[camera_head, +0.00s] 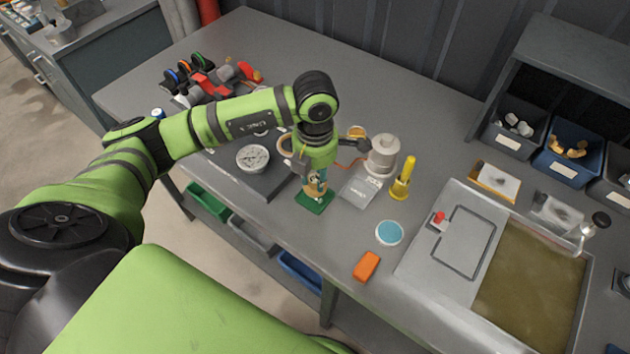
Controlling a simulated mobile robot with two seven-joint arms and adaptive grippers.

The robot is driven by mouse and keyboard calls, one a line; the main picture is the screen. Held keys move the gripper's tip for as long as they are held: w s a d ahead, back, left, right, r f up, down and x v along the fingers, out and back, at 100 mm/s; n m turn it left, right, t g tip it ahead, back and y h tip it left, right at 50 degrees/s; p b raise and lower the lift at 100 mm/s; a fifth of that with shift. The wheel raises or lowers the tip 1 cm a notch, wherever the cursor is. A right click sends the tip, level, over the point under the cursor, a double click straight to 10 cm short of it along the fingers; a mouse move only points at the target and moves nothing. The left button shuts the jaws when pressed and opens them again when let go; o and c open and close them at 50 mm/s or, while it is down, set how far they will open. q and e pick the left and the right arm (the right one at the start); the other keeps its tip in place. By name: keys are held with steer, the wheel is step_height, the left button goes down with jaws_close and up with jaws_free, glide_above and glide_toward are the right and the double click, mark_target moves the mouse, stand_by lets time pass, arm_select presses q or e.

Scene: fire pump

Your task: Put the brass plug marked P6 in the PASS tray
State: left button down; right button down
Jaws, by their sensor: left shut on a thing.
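My left gripper (316,184) points down over a small green tray (313,204) near the front edge of the bench. It is shut on a small brass-coloured piece, which looks like the brass plug; the fingers hide most of it and no P6 mark can be read. I cannot tell whether the piece touches the tray. No PASS lettering is legible on the green tray. My right gripper is not in view.
A grey device (361,187), a yellow tool (403,178), a blue-topped disc (389,233) and an orange block (367,266) stand to the right. A round dial (253,158) lies left. Parts bins (567,160) stand at the far right. The back middle of the bench is clear.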

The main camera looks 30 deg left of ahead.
mark_target(315, 187)
arm_select(q)
step_height(315, 187, down, 3)
steer(key=shift+f+p, duration=0.15)
steer(key=shift+p, duration=0.6)
steer(key=shift+f, duration=0.2)
steer(key=shift+f, duration=0.1)
steer(key=shift+f+b, duration=0.15)
steer(key=shift+b, duration=0.15)
steer(key=c, duration=1)
jaws_free()
